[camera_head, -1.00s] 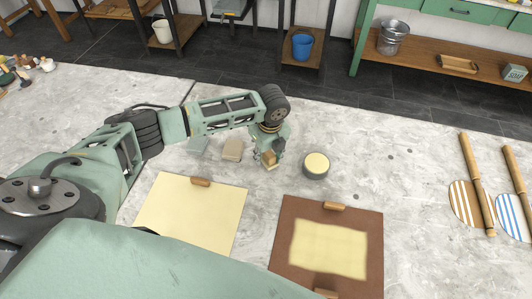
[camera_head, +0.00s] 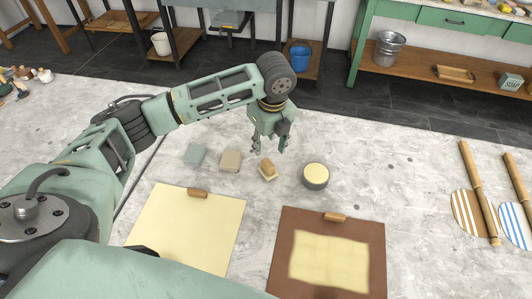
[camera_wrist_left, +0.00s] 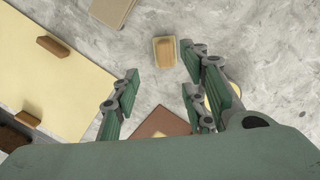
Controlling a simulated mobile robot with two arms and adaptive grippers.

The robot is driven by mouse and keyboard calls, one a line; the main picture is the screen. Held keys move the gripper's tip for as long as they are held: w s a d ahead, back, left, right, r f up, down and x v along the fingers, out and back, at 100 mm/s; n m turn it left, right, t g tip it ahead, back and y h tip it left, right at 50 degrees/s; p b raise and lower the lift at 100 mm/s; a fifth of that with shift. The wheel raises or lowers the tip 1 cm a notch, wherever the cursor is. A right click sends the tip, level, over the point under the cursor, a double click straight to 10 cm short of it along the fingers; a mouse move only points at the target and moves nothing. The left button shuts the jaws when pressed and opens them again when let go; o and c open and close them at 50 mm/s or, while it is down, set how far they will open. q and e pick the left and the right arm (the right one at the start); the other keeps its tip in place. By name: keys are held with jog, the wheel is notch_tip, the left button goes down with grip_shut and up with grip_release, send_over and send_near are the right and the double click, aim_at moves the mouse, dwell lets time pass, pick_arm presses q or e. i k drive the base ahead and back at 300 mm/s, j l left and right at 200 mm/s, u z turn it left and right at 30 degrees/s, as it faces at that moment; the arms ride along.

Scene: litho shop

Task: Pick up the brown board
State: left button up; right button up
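The brown board (camera_head: 277,262) lies flat at the front of the table, with a pale yellow sheet or patch (camera_head: 330,258) on it and a small wooden handle (camera_head: 334,217) at its far edge. Its near edge is cut off by the picture. A corner of it shows in the left wrist view (camera_wrist_left: 160,126). My left gripper (camera_head: 269,148) is open and empty, raised above the table behind the board, over a small sponge-like block with a wooden grip (camera_head: 268,170). That block also shows in the left wrist view (camera_wrist_left: 164,52). My right gripper is not in view.
A cream board with a handle (camera_head: 185,228) lies left of the brown board. A round tin (camera_head: 315,176) stands behind the brown board. Grey (camera_head: 195,155) and beige (camera_head: 230,160) blocks lie behind the cream board. Striped paddles (camera_head: 467,212) lie far right. The table between is clear.

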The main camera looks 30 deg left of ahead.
aim_at(317, 255)
jog(key=k, duration=2)
